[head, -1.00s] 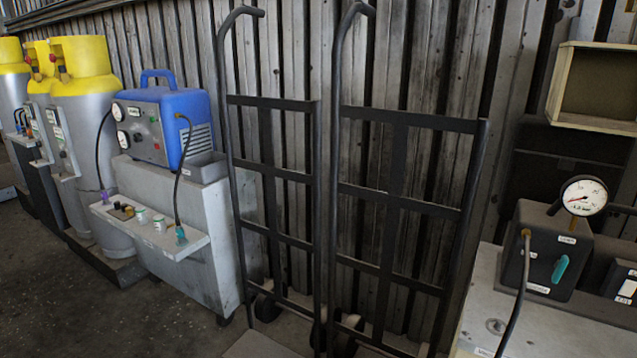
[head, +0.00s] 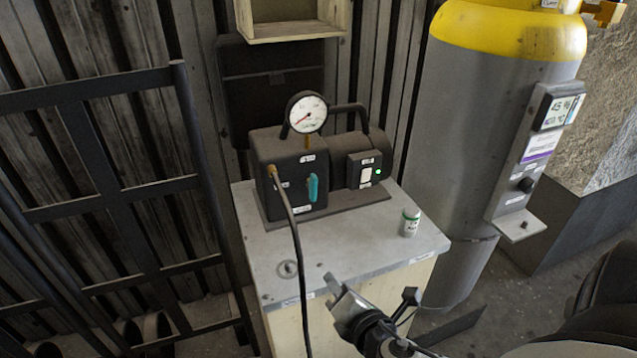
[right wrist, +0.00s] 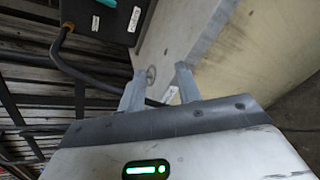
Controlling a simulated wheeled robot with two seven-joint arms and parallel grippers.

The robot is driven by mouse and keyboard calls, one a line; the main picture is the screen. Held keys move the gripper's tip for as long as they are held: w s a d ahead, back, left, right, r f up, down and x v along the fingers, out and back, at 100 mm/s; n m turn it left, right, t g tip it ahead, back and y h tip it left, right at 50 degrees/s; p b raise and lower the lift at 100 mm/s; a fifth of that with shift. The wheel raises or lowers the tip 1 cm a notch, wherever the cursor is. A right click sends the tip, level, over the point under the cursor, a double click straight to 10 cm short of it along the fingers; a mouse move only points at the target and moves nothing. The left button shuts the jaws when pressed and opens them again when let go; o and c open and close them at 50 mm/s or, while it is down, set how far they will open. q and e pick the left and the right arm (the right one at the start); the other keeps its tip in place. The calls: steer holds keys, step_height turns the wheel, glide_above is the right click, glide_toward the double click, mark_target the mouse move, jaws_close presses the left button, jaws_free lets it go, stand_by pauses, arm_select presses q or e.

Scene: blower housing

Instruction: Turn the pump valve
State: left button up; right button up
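The pump (head: 300,165) is a dark box with a motor behind it on a pale cabinet (head: 400,252). Its teal valve handle (head: 313,188) stands roughly upright on the front face, beneath a round white gauge (head: 307,112). In the right wrist view, the pump's dark face (right wrist: 105,22) and part of the teal handle (right wrist: 108,2) show at the top edge. My right gripper (head: 343,298) is near the cabinet's front edge, below and apart from the valve. In the right wrist view, its fingers (right wrist: 159,72) are apart with nothing between them. My left gripper is out of view.
A black hose (head: 295,245) runs from the pump down past the cabinet front. A small white-green can (head: 411,222) stands on the cabinet top. A wooden box (head: 290,30) hangs above.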

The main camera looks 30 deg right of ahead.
steer(key=w+d+r+n+t+h, duration=0.1)
steer(key=w+d+r+n+t, duration=0.2)
steer(key=r+n, duration=0.5)
steer(key=n+p, duration=0.2)
glide_toward(315, 191)
steer(key=shift+t, duration=0.3)
steer(key=x, duration=0.9)
steer(key=shift+w+f, duration=0.15)
steer(key=shift+f, duration=0.15)
jaws_close()
